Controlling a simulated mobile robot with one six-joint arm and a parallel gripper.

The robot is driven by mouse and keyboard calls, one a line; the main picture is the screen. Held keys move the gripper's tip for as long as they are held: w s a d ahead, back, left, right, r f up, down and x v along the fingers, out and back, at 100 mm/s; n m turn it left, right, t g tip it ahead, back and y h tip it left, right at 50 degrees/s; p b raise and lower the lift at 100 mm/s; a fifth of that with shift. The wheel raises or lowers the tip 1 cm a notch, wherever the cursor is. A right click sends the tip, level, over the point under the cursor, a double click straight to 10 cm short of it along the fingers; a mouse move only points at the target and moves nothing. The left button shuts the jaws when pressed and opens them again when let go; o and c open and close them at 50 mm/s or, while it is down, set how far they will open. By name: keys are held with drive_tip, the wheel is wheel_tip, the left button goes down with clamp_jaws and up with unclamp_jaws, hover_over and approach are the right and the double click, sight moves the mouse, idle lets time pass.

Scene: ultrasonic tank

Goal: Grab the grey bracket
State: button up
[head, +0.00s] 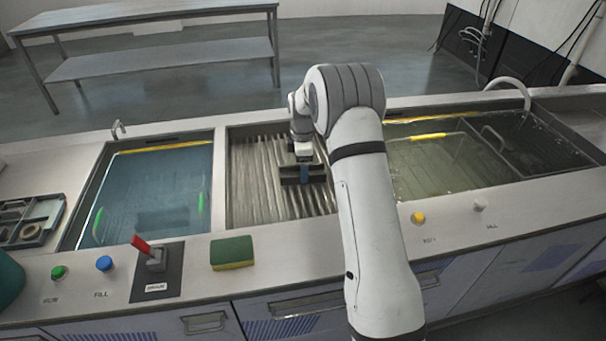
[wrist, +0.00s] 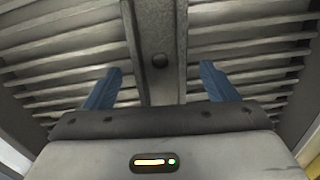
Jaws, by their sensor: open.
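The grey bracket (wrist: 160,35) shows in the wrist view as a flat grey bar with a dark round hole, lying over the ribbed draining surface. Its near end is hidden behind my gripper's body. My gripper (wrist: 158,85) is open, with one blue finger on each side of the bar and a visible gap to it on both sides. In the head view my gripper (head: 304,174) points down over the ribbed middle bay (head: 255,185). I cannot make out the bracket there. How far the fingertips are above the ribs is hard to tell.
A tank of blue water (head: 150,195) lies left of the ribbed bay, and a tank of clear water (head: 440,165) lies right. A green and yellow sponge (head: 232,252), a red lever (head: 143,246) and buttons line the front edge. A grey parts tray (head: 50,212) sits far left.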

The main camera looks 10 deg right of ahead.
drive_tip(key=shift+f, duration=0.6)
drive_tip(key=shift+c, duration=0.6)
drive_tip(key=c, duration=1.2)
